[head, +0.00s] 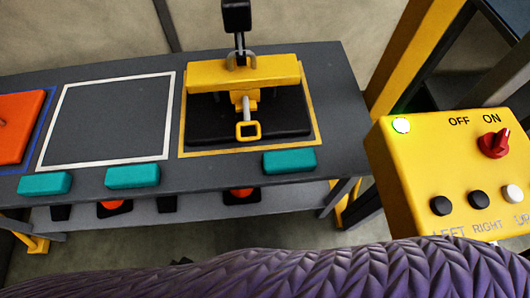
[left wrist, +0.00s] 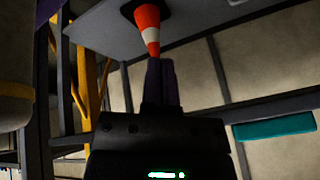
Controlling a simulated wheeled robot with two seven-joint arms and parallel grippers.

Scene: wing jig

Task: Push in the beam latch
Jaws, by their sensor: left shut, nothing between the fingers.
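A yellow beam (head: 280,71) sits over a black plate (head: 200,120) inside the yellow-outlined square on the table. At its front middle is a latch with a grey rod and a square yellow ring handle (head: 248,131) sticking out toward me. A grey shackle (head: 252,61) on the beam's top meets a grey hook under a black hoist block (head: 236,17). My left gripper shows in the left wrist view (left wrist: 162,82), its dark fingers together and empty, apart from the latch. The latch is not visible in that view. My right gripper is in neither view.
A yellow control box (head: 400,165) with a lit green lamp, red knob and several buttons stands right. Teal blocks (head: 133,175) line the table's front edge. An orange panel (head: 18,127) lies left; the white-outlined square is empty. A cone (left wrist: 149,22) shows beyond my left fingers.

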